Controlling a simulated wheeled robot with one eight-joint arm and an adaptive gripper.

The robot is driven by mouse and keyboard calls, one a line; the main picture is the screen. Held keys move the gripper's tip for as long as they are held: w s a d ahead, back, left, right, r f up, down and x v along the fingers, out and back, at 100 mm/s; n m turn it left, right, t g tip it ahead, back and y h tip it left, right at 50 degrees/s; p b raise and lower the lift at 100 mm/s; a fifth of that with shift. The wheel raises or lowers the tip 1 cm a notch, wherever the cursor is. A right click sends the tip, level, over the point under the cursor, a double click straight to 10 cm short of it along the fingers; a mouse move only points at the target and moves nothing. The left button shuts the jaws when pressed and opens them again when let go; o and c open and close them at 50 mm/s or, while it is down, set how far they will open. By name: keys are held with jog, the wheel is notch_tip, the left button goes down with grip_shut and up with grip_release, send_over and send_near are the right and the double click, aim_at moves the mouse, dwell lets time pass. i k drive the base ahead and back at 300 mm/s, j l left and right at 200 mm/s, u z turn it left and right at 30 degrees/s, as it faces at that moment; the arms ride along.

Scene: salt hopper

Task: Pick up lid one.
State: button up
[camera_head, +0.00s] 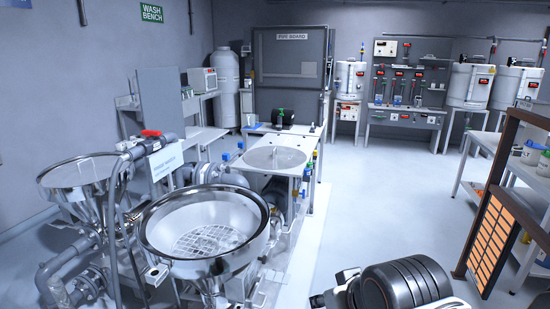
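No label marks lid one, so I cannot tell for sure which thing it is. A flat round grey disc (275,157), which looks like a lid, lies on a white bench (308,150) in the middle. In front of it at the lower left stands a large open steel hopper (160,238) with a grid inside. A second steel funnel-shaped hopper (70,173) stands at the far left; I cannot tell whether its top is covered. My gripper's fingers are not in view. A dark ribbed part with white pieces at the bottom right seems to be my arm.
Pipes and a red-handled valve (151,133) crowd the left side around the hoppers. An orange slatted panel in a brown frame (493,240) stands at the right. White drums (470,84) stand at the back right. The pale floor in the middle (385,185) is clear.

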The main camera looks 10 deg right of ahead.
aim_at(269, 157)
jog(key=i+l, duration=0.4)
jog(key=i+l+u, duration=0.1)
jog(key=i+l, duration=0.7)
jog(key=l, duration=0.2)
jog(key=i+l, duration=0.4)
jog(key=i+l+u, duration=0.1)
jog(key=i+l, duration=0.3)
jog(key=l, duration=0.15)
jog(key=i+l, duration=0.35)
jog(key=l, duration=0.2)
jog(key=i+l, duration=0.4)
jog(key=l+u, duration=0.05)
